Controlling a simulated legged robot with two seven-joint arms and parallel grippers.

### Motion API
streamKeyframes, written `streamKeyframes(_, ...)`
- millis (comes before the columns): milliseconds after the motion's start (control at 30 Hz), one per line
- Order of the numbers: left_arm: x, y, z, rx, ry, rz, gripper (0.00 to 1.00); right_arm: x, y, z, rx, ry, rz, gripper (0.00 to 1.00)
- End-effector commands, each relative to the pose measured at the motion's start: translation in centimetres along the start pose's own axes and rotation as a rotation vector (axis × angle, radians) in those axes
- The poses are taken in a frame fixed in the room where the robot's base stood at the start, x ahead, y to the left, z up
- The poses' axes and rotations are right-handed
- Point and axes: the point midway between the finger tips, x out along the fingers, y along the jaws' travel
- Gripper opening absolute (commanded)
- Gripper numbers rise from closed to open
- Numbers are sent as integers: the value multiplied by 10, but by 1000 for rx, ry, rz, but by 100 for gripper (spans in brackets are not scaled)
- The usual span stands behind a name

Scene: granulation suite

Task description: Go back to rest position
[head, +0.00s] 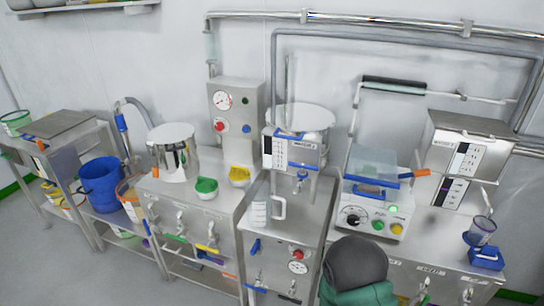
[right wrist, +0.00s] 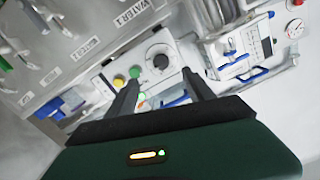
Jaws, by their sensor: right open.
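My right gripper (right wrist: 160,80) shows in the right wrist view, with its two dark fingers apart and nothing between them. The control box with a dial and coloured buttons (right wrist: 157,62) is seen beyond the fingers, apart from them. In the head view, a dark grey and green part of my own arm rises at the bottom, in front of the right-hand bench; the jaws cannot be made out there. My left gripper is in neither view.
Steel benches line the wall. The control box (head: 369,215) stands on the right bench, near a blue-based cup (head: 486,258). A clear jug (head: 261,211), a steel pot (head: 173,152), green (head: 206,188) and yellow (head: 239,176) scoops and a blue bucket (head: 101,184) stand further left. Open floor shows at lower left.

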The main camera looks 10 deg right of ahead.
Motion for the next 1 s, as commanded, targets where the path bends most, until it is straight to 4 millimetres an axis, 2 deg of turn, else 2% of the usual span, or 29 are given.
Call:
streamKeyframes(33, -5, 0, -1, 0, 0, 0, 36, 2, -8, -4, 6, -49, -2, 61)
streamKeyframes(133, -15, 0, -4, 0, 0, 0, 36, -3, -29, 1, -9, -254, -16, 61)
streamKeyframes(233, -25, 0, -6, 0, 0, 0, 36, -30, -54, 7, -75, -519, -66, 61)
streamKeyframes(300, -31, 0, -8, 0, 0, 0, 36, -62, -65, 8, -155, -702, -113, 61)
streamKeyframes(367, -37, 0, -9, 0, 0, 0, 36, -95, -69, 5, -240, -852, -155, 61)
streamKeyframes(400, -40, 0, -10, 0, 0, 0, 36, -118, -68, 0, -303, -944, -181, 61)
streamKeyframes(500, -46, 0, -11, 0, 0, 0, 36, -171, -54, -14, -458, -1134, -228, 61)
streamKeyframes(600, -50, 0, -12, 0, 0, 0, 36, -207, -37, -27, -571, -1257, -249, 61)
streamKeyframes(733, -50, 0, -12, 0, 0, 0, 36, -226, -26, -33, -632, -1323, -253, 61)
streamKeyframes(1000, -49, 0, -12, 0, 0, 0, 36, -227, -25, -33, -632, -1329, -251, 61)
